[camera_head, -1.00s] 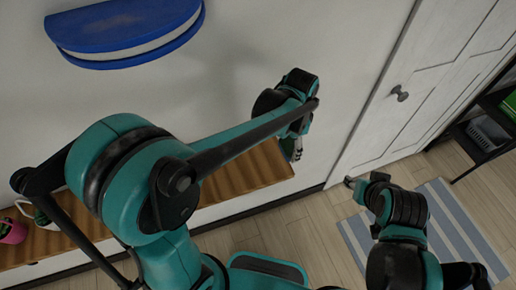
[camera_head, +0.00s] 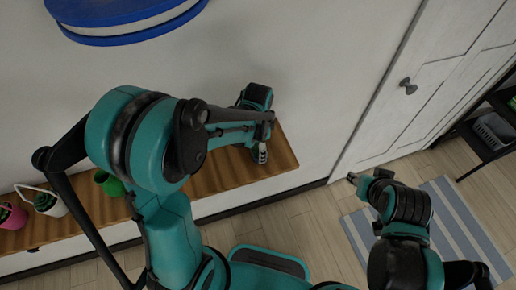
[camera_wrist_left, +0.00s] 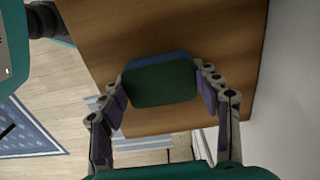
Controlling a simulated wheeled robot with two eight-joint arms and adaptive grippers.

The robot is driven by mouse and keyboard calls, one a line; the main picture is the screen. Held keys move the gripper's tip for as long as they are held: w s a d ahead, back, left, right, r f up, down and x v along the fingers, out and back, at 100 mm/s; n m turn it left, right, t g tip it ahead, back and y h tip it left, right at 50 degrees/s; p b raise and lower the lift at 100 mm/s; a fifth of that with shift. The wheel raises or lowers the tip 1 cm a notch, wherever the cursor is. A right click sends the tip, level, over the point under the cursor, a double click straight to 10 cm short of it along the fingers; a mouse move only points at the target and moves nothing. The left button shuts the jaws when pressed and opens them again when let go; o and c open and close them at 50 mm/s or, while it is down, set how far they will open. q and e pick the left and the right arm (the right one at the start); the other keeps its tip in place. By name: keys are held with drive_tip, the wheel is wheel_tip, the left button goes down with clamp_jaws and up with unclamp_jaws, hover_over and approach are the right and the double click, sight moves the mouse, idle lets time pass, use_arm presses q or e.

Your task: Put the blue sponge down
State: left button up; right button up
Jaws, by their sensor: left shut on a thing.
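My left gripper (camera_head: 262,153) is over the right part of the wooden shelf (camera_head: 215,170) in the head view. In the left wrist view, my left gripper (camera_wrist_left: 162,90) is shut on the blue sponge (camera_wrist_left: 158,57), one finger on each side. The sponge's dark green face (camera_wrist_left: 160,84) is toward the camera, with a blue strip along its far edge. It shows against the wooden surface (camera_wrist_left: 160,28); I cannot tell whether it touches it. The sponge is not discernible in the head view. My right gripper (camera_head: 354,179) shows only as a small dark tip.
A green pot (camera_head: 108,183), a white pot (camera_head: 48,203) and a pink pot (camera_head: 12,215) stand at the shelf's left. A blue and white wall piece (camera_head: 125,25) hangs above. A white door (camera_head: 400,110) and a striped rug (camera_head: 450,225) are at right.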

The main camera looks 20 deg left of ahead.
use_arm(q)
drive_tip(key=shift+s+r, duration=0.1)
drive_tip(key=o, duration=0.8)
drive_tip(key=shift+f, duration=0.25)
drive_tip(key=o, duration=0.4)
drive_tip(key=shift+r, duration=0.1)
drive_tip(key=shift+r, duration=0.1)
